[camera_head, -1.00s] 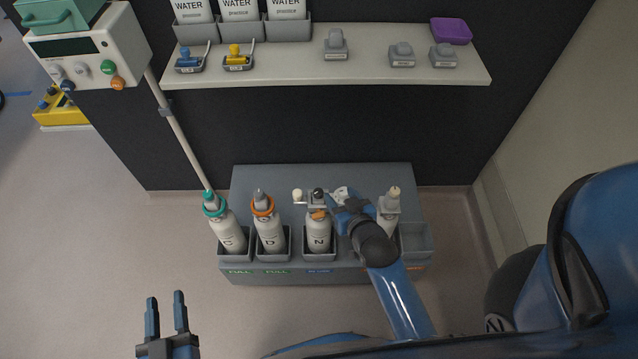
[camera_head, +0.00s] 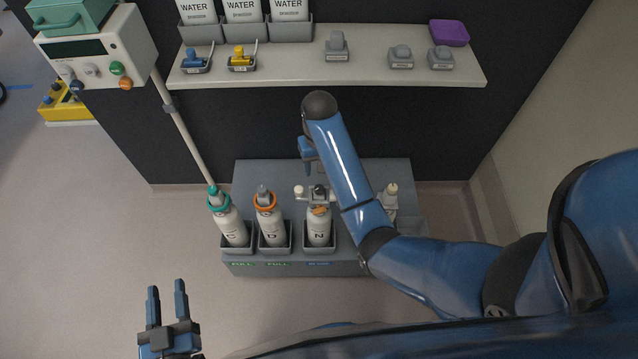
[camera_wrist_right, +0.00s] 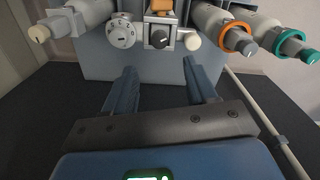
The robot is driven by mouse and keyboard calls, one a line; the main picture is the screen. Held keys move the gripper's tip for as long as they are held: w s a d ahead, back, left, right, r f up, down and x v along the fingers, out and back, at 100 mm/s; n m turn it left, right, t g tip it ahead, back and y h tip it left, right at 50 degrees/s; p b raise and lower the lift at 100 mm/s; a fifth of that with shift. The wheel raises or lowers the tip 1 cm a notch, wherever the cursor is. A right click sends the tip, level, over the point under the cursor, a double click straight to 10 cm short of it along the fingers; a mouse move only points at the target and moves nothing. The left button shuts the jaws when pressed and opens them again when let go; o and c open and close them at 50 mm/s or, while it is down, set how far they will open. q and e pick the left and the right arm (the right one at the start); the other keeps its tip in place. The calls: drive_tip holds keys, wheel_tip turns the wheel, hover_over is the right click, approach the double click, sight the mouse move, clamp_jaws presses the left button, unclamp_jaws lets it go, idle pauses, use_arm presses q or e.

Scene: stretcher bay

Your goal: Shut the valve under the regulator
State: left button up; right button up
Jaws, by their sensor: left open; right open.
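The bottle marked N (camera_head: 319,232) stands upright in the middle of the grey rack. Its regulator (camera_head: 318,193) sits on top, with a pale knob at the left and a dark knob in the middle. The orange valve (camera_head: 319,210) is just below it. In the right wrist view the valve (camera_wrist_right: 163,7) shows at the top edge, behind the regulator's dark knob (camera_wrist_right: 160,38) and white dial (camera_wrist_right: 121,33). My right gripper (camera_wrist_right: 163,88) is open and empty, apart from the regulator; the arm partly hides it in the head view. My left gripper (camera_head: 167,303) is open and empty over the floor.
Bottles C (camera_head: 232,226) and D (camera_head: 271,226) stand left of N; another bottle (camera_head: 391,202) stands right, partly behind my right arm. A hose or pole (camera_head: 185,135) runs down to bottle C.

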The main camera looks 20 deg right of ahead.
sight(319, 188)
wheel_tip(319, 188, down, 10)
drive_tip(key=shift+f, duration=0.2)
idle(0.3)
clamp_jaws()
